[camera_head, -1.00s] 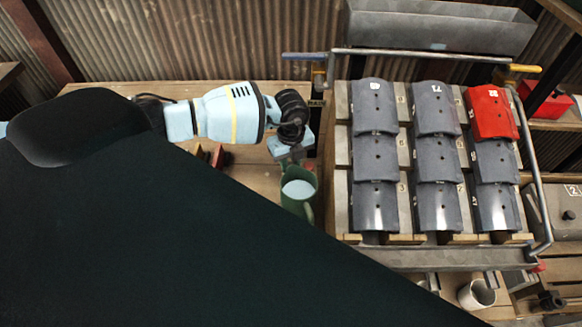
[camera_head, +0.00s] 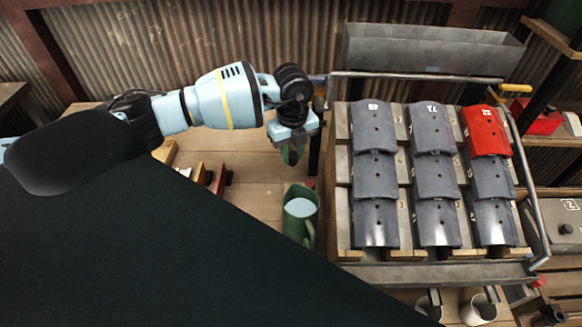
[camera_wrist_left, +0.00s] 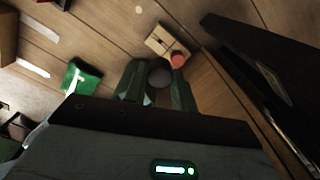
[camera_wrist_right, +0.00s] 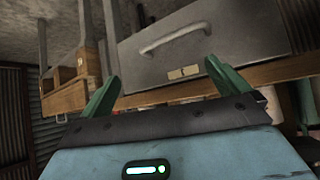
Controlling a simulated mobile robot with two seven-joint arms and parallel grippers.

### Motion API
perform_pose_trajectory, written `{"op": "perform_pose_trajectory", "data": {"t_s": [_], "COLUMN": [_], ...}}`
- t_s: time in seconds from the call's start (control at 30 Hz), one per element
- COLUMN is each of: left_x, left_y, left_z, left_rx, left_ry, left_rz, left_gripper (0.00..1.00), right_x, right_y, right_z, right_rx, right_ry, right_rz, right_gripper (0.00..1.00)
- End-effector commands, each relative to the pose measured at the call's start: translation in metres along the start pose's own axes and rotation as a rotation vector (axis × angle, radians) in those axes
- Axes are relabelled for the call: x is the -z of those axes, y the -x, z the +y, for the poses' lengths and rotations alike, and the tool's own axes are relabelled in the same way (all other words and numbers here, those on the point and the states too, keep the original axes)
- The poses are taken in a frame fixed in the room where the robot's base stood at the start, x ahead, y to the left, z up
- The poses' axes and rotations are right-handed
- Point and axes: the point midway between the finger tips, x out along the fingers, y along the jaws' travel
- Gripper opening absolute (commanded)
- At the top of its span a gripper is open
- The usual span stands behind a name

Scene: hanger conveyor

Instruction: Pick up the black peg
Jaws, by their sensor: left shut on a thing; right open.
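My left gripper (camera_head: 291,153) is above the wooden table, behind the green mug, with its fingers pointing down. In the left wrist view its fingers (camera_wrist_left: 158,78) are shut on a dark round-ended thing, which looks like the black peg (camera_wrist_left: 160,73) seen end on. The fingers cover its sides, and it cannot be made out in the head view. My right gripper (camera_wrist_right: 162,70) is open and empty between its fingers. It shows only in the right wrist view, facing a grey drawer front with a handle.
A green mug (camera_head: 300,213) with pale contents stands in front of my left gripper. A rack (camera_head: 341,200) of grey curved plates and one red plate (camera_head: 485,130) stands to the right. A small wooden block (camera_wrist_left: 165,40) and a red round thing (camera_wrist_left: 178,60) lie below my left fingers.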

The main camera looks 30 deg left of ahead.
Motion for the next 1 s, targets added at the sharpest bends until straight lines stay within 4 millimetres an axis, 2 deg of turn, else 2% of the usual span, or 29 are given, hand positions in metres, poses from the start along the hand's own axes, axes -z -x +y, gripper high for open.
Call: {"op": "perform_pose_trajectory", "data": {"t_s": [0.03,0.1,0.6,0.8,1.0], "left_x": [-0.001,0.000,0.000,0.000,0.000], "left_y": [0.015,0.030,0.134,0.157,0.164], "left_z": [-0.001,-0.001,-0.001,-0.001,0.000], "left_rx": [0.006,0.005,0.004,0.001,0.000], "left_ry": [0.000,-0.001,-0.001,0.000,0.000], "left_rz": [-0.003,-0.002,-0.001,0.000,0.001], "left_gripper": [0.06,0.06,0.06,0.06,0.06], "right_x": [0.002,0.004,0.007,0.007,0.007], "right_y": [0.000,0.000,0.001,0.001,0.001], "right_z": [0.001,0.002,0.003,0.003,0.003], "right_rx": [-0.001,-0.002,-0.004,-0.004,-0.004], "right_ry": [0.003,0.004,0.006,0.006,0.006], "right_rz": [0.004,0.008,0.015,0.015,0.015], "right_gripper": [1.00,1.00,1.00,1.00,1.00]}}
